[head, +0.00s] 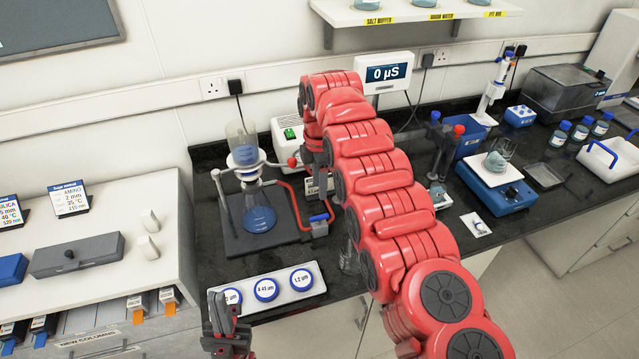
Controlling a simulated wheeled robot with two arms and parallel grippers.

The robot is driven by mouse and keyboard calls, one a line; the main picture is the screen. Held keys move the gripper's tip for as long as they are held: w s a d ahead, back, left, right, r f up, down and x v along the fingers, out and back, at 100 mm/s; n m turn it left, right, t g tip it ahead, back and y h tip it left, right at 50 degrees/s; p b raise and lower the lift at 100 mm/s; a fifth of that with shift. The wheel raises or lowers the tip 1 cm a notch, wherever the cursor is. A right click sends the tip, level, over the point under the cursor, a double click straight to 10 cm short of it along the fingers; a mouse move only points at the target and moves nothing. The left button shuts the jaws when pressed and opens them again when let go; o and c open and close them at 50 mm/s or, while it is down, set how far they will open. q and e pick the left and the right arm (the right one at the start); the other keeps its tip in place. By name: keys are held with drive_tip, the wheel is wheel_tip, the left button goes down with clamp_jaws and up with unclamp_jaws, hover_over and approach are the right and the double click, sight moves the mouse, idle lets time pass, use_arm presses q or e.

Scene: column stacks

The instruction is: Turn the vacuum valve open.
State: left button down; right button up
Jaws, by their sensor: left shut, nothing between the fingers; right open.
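The vacuum valve (319,219) has a blue handle on a dark body. It sits at the right of the filtration stand, by the red tubing (293,203). My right gripper (318,172) is above and behind the valve in the picture, fingers down. It is open and apart from the blue handle, and its arm covers part of it. The glass filter apparatus (258,212), with blue liquid in its flask, stands on a dark base. The white vacuum pump (285,132) with a green switch is behind, partly hidden by my arm. My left gripper (222,305) is shut and empty at the lower left.
A white tray with blue-rimmed filter discs (266,290) lies in front of the stand. A clear glass (349,259) stands beside my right arm. A conductivity display (384,73) is behind. A blue balance (495,185) with a beaker is further right.

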wheel_tip(320, 180, up, 7)
drive_tip(key=p, duration=0.5)
drive_tip(key=shift+f, duration=0.15)
